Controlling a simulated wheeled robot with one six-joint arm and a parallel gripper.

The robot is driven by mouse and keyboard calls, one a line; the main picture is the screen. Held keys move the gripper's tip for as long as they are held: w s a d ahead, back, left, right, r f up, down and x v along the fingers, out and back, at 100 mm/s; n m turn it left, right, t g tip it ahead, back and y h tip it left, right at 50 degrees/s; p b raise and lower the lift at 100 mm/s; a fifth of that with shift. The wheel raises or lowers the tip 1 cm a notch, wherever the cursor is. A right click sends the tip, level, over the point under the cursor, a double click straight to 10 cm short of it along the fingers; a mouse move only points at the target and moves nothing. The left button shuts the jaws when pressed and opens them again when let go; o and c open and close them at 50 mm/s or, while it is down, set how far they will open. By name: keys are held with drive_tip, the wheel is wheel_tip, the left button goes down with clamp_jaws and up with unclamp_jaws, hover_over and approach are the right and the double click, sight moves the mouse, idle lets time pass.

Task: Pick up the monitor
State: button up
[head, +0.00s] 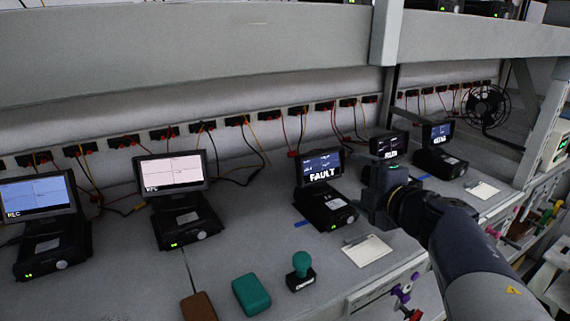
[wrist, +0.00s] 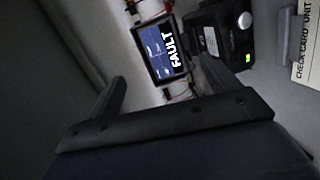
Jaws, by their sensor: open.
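Several small monitors stand on black base units along the bench. The one reading FAULT (head: 320,167) is just left of my gripper (head: 372,195), with its base unit (head: 325,206) below it. In the wrist view the FAULT screen (wrist: 165,50) appears turned on its side, beyond my open fingers (wrist: 162,82), and apart from them. Two dark-screened monitors (head: 389,145) (head: 438,133) stand at right; my gripper partly hides the nearer one's base.
A row of black sockets with red and yellow cables (head: 238,120) runs behind the monitors. A shelf beam (head: 200,55) hangs above. A teal stamp (head: 301,270), teal block (head: 251,294), brown block (head: 198,306) and card (head: 366,250) lie near the front edge.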

drive_tip(key=w+a+n+y, duration=0.1)
drive_tip(key=a, duration=0.1)
approach(324, 167)
drive_tip(key=w, duration=0.1)
drive_tip(key=w+a, duration=0.1)
drive_tip(key=w, duration=0.1)
drive_tip(key=shift+a+f+g, duration=0.25)
drive_tip(key=shift+a+g, duration=0.05)
drive_tip(key=shift+g, duration=0.1)
drive_tip(key=shift+d+x, duration=0.2)
drive_tip(key=shift+x, duration=2.4)
drive_tip(key=shift+w+r, duration=0.15)
drive_tip(key=shift+c, duration=0.4)
drive_tip(key=c, duration=0.8)
drive_tip(key=shift+c, duration=0.2)
